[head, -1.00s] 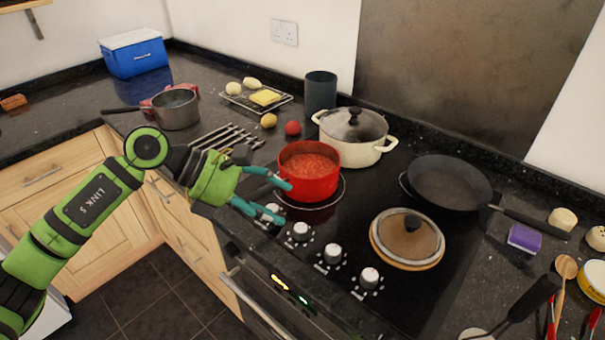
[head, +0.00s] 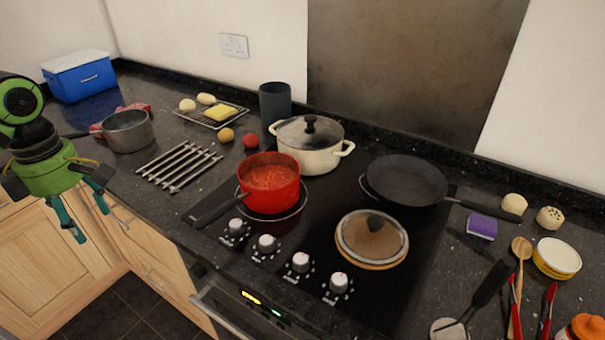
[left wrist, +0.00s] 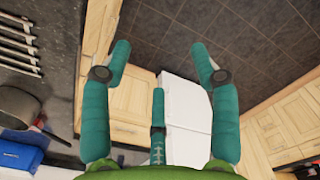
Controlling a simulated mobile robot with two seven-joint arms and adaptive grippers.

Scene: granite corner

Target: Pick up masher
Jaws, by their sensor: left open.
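What looks like the masher (head: 489,285) is at the bottom right of the head view, on the dark counter. It has a black handle slanting up to the right and a pale round part at its lower end, near the picture's bottom edge. My left gripper (head: 92,225) is far away at the left of the head view, pointing down in front of the counter's edge. It is open and empty. In the left wrist view its teal fingers (left wrist: 160,65) are spread over floor and cabinets. My right gripper is not in view.
The hob holds a red pot (head: 268,188) of red sauce, a cream lidded pot (head: 311,158), a black frying pan (head: 405,180) and a glass lid (head: 372,240). Beside the masher lie a wooden spoon (head: 521,250) and red-handled tools. A metal rack (head: 180,165) lies left of the hob.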

